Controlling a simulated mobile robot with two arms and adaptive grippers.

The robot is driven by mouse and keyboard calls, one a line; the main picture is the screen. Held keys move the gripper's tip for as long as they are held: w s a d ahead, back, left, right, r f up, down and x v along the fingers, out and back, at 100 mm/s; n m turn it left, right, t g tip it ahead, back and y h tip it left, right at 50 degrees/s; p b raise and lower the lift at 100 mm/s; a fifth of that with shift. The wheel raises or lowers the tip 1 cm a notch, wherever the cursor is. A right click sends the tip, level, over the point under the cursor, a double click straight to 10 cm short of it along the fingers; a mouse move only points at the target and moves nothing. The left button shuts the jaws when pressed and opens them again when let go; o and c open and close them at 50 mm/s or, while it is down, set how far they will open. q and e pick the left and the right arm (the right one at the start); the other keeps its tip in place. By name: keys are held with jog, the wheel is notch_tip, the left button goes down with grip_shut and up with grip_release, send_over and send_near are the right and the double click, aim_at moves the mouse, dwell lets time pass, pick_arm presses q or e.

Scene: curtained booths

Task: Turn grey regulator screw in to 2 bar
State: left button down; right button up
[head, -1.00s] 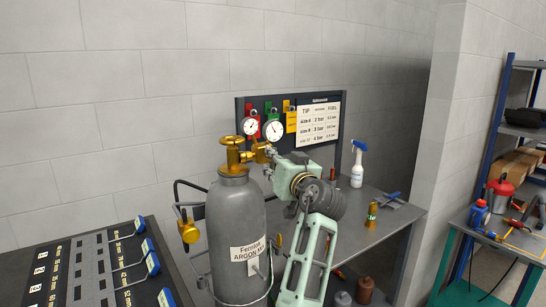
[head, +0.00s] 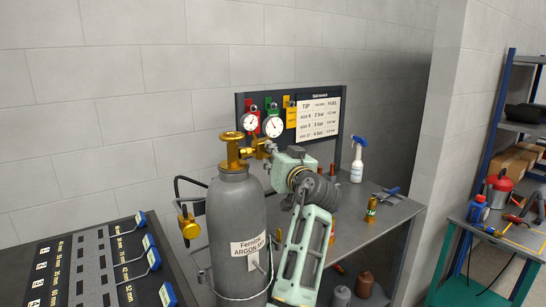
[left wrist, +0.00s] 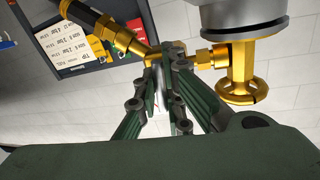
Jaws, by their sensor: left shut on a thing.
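The grey gas cylinder (head: 236,215), labelled argon, stands upright with a brass valve (head: 233,150) on top. A brass regulator (head: 258,148) sits at the valve's right, with two round white gauges (head: 252,122) (head: 273,126) above; their needles are too small to read. My left gripper (head: 270,153) is at the regulator, shut. In the left wrist view its fingers (left wrist: 166,62) close in front of the brass fittings (left wrist: 208,59). The grey screw is hidden by the fingers, and I cannot see how far in it is. My right gripper is not in view.
A board with a tip and pressure chart (head: 318,118) hangs behind. A workbench (head: 362,235) to the right carries a spray bottle (head: 357,162) and a brass piece (head: 371,210). A brass part (head: 188,226) hangs left of the cylinder.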

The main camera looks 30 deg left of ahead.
pick_arm(q)
jog(key=m+p, duration=0.4)
jog(key=shift+r+g+h, duration=0.2)
jog(key=shift+g+h, duration=0.2)
jog(key=shift+s+f+m+p, duration=0.1)
jog(key=shift+m+p, duration=1.2)
jog(key=shift+m, duration=0.1)
jog(key=shift+g, duration=0.3)
jog(key=shift+f, duration=0.1)
jog(key=c, duration=2.1)
grip_release()
